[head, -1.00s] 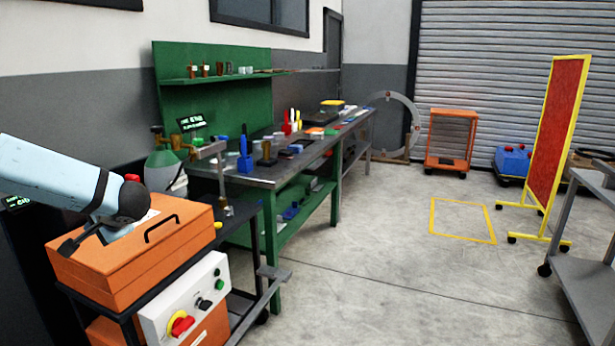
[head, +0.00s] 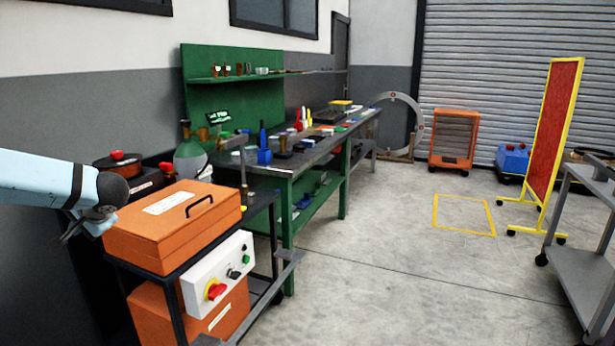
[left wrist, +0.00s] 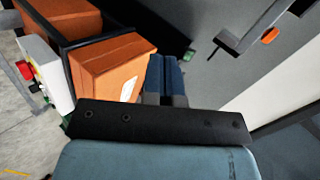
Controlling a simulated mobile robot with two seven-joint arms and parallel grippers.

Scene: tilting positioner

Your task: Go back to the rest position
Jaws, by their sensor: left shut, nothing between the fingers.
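My left arm comes in from the left in the head view, light blue with a dark wrist joint. My left gripper (head: 72,236) is small and partly hidden there, beside the left end of an orange box (head: 165,232). In the left wrist view its two blue fingers (left wrist: 167,75) lie together, shut and empty. They overlap the picture of an orange casing (left wrist: 105,72), but I cannot tell the distance. My right gripper is in neither view.
The orange box sits on a dark trolley with a white control panel (head: 222,275). A green workbench (head: 325,165) with tools stands behind. A red screen (head: 556,125) and grey cart (head: 585,240) stand at right. The middle floor is clear.

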